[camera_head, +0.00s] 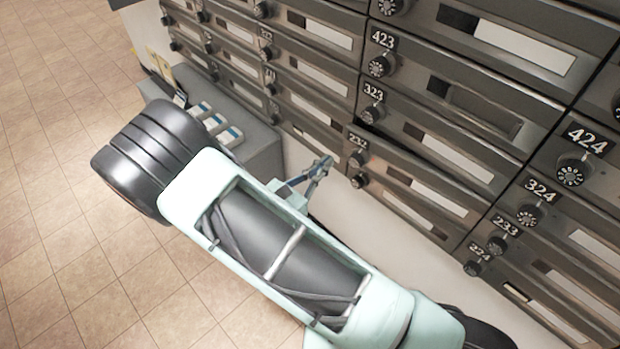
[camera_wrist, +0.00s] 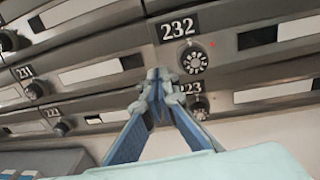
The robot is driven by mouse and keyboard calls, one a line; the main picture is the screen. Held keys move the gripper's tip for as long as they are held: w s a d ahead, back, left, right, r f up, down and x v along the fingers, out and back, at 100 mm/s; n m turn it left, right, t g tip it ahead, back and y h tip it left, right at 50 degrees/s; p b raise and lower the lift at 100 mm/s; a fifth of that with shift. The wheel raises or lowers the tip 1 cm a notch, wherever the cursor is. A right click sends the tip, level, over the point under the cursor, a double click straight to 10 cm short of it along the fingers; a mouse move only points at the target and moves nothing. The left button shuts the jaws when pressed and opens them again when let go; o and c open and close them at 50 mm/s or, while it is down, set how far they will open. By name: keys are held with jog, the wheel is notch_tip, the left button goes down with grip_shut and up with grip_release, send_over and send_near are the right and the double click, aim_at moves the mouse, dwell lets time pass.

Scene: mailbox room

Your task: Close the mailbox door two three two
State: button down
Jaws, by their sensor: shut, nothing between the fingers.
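The door of mailbox 232 (camera_head: 405,178) is in the lower part of the grey mailbox wall, with its number plate and a round dial at its left end. In the wrist view its plate (camera_wrist: 178,28) and dial (camera_wrist: 194,62) are near the top middle. My gripper (camera_head: 325,164) is just left of the door's dial end in the head view. In the wrist view my gripper (camera_wrist: 160,78) has its blue fingertips together and empty, just left of the dial. Contact cannot be told.
Mailbox 323 (camera_head: 450,150) is above and mailbox 223 (camera_wrist: 192,88) below. Mailbox 231 (camera_wrist: 28,75) is to the left in the wrist view. Tiled floor (camera_head: 60,230) is open at the left.

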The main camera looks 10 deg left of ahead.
jog(key=shift+b+x, duration=0.35)
jog(key=shift+x, duration=2.25)
jog(key=shift+w+d+m+g+h, duration=0.15)
jog(key=shift+w+d+m+h, duration=0.1)
jog(key=shift+w, duration=0.3)
jog(key=shift+w+d+m+g+h, duration=0.15)
jog(key=shift+w+d+m+h, duration=0.1)
jog(key=shift+w, duration=0.25)
jog(key=p, duration=0.2)
send_near(344, 146)
jog(key=v, duration=0.4)
jog(key=shift+s+a, duration=0.1)
jog(key=shift+a, duration=0.45)
